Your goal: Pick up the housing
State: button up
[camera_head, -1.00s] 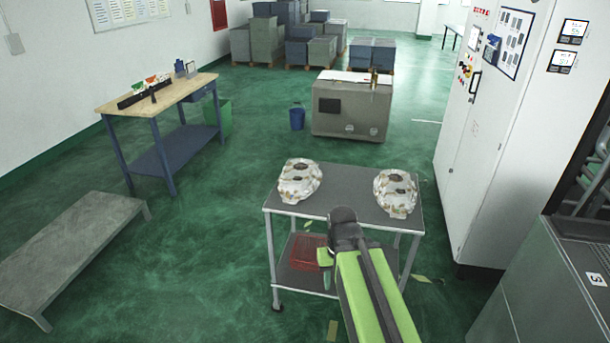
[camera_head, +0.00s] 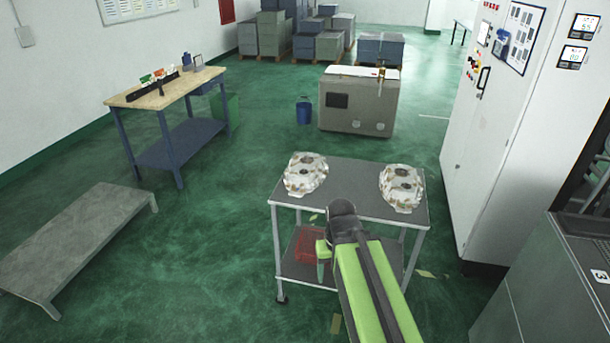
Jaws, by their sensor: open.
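Two pale, brown-speckled cast housings lie on the dark top of a grey cart (camera_head: 335,185). The left housing (camera_head: 305,174) is near the cart's back left corner, and the right housing (camera_head: 401,187) is near its right edge. They lie apart with bare top between them. My green arm reaches in from the bottom, and its dark joint stands in front of the cart's front edge, between and below the housings. No contact with either housing shows.
A red basket (camera_head: 310,246) sits on the cart's lower shelf. A white cabinet (camera_head: 488,130) stands close on the right, and a grey low platform (camera_head: 75,240) on the left. A workbench (camera_head: 165,90), blue bin (camera_head: 304,112) and grey machine (camera_head: 358,100) stand behind. Green floor is open left of the cart.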

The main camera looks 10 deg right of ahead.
aim_at(306, 173)
jog(key=u, duration=0.25)
jog(key=i, duration=1.2)
jog(key=u, duration=0.75)
jog(key=i, duration=1.25)
jog(key=u, duration=0.1)
